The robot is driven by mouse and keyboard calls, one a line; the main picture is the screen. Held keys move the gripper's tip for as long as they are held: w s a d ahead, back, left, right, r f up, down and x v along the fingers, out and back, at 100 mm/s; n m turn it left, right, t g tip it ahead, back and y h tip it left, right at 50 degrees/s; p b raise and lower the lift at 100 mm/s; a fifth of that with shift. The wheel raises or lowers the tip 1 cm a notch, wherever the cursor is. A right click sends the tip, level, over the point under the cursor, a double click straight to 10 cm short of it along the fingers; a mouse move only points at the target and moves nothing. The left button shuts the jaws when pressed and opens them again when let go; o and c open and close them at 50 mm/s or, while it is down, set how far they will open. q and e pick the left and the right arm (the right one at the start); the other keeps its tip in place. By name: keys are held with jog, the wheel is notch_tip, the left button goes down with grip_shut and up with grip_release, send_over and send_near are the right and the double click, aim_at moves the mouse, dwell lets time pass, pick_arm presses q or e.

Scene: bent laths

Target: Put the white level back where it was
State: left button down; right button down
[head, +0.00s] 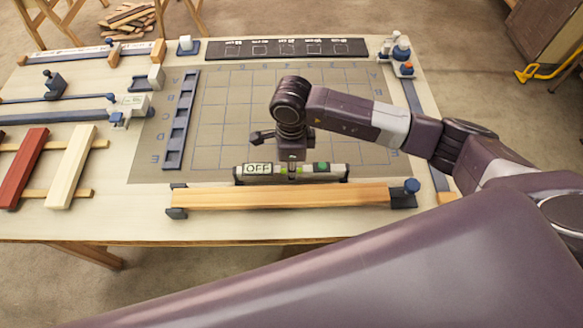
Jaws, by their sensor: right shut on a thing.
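The white level (320,172) is a long pale bar with dark ends, an "OFF" label, a green spot and a yellow-green vial. It lies along the rear edge of a wooden lath (280,196), parallel to it. I cannot tell whether it touches the lath or hangs a little above the table. My right gripper (291,166) comes down from above and is shut on the level near its middle, hiding part of it. The lath sits between dark end blocks, with a blue knob at its right end. My left gripper is not in view.
A grey grid mat (232,105) lies behind the level, with a dark slotted rack (181,120) on its left side. A red lath (24,165) and a cream lath (72,165) lie at the left. A dark marked strip (286,48) runs along the back.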

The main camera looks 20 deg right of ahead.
jog(key=shift+f, duration=0.1)
jog(key=c, duration=1.9)
grip_release()
jog(key=shift+r, duration=0.25)
jog(key=shift+r+b, duration=1.9)
jog(key=shift+r, duration=4.05)
